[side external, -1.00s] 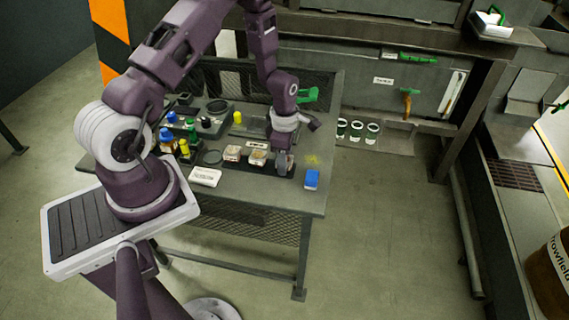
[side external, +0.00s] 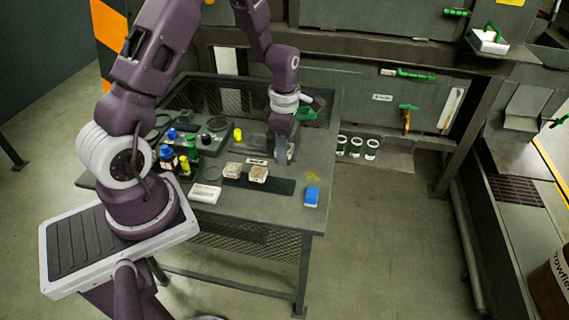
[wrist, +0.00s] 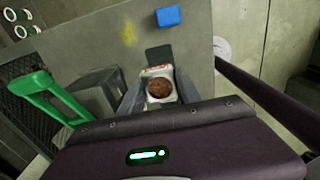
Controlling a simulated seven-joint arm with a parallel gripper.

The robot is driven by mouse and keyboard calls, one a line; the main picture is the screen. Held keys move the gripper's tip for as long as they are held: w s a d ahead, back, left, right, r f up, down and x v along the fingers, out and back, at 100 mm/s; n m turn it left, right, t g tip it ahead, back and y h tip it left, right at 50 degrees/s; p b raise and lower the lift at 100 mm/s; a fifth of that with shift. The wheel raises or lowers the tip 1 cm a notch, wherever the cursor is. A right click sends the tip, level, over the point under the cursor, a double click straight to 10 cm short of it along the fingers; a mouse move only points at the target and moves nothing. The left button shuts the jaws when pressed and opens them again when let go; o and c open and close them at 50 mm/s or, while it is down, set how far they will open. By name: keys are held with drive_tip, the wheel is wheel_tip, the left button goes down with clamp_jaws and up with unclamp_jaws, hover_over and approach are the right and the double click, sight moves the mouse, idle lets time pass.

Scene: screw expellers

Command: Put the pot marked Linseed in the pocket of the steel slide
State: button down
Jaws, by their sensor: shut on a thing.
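My gripper (side external: 281,158) is shut on a small pale pot with brown contents (wrist: 159,89), seen between the fingers in the wrist view. It holds the pot above the table, over the back edge of a dark mat (side external: 284,186). The pot's marking is too small to read, so I cannot confirm Linseed. Two similar pots, a left one (side external: 233,170) and a right one (side external: 258,174), stand on the mat. A grey metal block (wrist: 97,92) beside a green handle (wrist: 40,95) may be the steel slide; its pocket is not clearly visible.
A blue block (side external: 312,196) lies at the table's right side, near a yellow stain (side external: 313,176). A white card (side external: 205,193) lies at the front. Several bottles (side external: 182,158) crowd the left. The mat's right end is clear.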

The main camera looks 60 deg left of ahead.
wheel_tip(320, 180, up, 11)
drive_tip(key=shift+f, duration=0.2)
drive_tip(key=w+a, duration=0.3)
drive_tip(key=a, duration=1.7)
drive_tip(key=shift+s+f, duration=0.15)
drive_tip(key=shift+f, duration=8.4)
drive_tip(key=shift+d+f, duration=0.1)
drive_tip(key=shift+f, duration=0.5)
drive_tip(key=shift+f, duration=0.2)
drive_tip(key=shift+f, duration=0.2)
